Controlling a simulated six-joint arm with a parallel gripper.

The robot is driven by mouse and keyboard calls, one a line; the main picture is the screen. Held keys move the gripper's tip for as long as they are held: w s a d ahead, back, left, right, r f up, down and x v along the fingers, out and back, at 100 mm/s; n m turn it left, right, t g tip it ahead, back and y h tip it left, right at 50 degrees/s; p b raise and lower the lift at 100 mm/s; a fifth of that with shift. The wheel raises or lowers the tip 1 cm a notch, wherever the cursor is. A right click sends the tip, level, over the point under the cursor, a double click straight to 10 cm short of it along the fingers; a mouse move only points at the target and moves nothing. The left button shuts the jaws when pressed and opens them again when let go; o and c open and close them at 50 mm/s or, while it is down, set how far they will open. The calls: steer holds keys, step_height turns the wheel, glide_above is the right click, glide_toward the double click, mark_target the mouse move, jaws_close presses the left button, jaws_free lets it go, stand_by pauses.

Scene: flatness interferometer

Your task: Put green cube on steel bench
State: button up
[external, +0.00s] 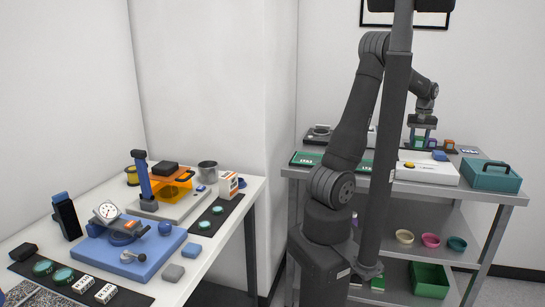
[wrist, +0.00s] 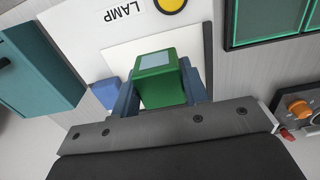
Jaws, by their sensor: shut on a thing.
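The green cube (wrist: 172,92), with a pale square on one face, sits between the blue fingers of my gripper (wrist: 160,88) in the wrist view. My gripper (external: 422,136) is shut on it. In the external view the gripper points down over the rear right part of the grey steel bench (external: 455,192). A bit of green shows at the fingers there, but the cube is small and partly hidden. I cannot tell whether its underside touches anything.
A white box with a yellow button (external: 409,165), marked LAMP in the wrist view, stands near the bench's front. A teal toolbox (external: 492,177) is at right, with a blue block (external: 439,156) nearby. Green trays (external: 308,159) lie left. A separate table (external: 255,187) holds instruments.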

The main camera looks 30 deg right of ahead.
mark_target(410, 158)
steer(key=w+f, duration=0.1)
steer(key=w, duration=0.2)
steer(key=shift+d+f, duration=0.4)
steer(key=shift+f, duration=2.05)
steer(key=o, duration=1.1)
steer(key=shift+f, duration=0.15)
steer(key=shift+c, duration=0.2)
steer(key=shift+o, duration=0.5)
step_height(410, 158, up, 12)
steer(key=shift+r, duration=0.2)
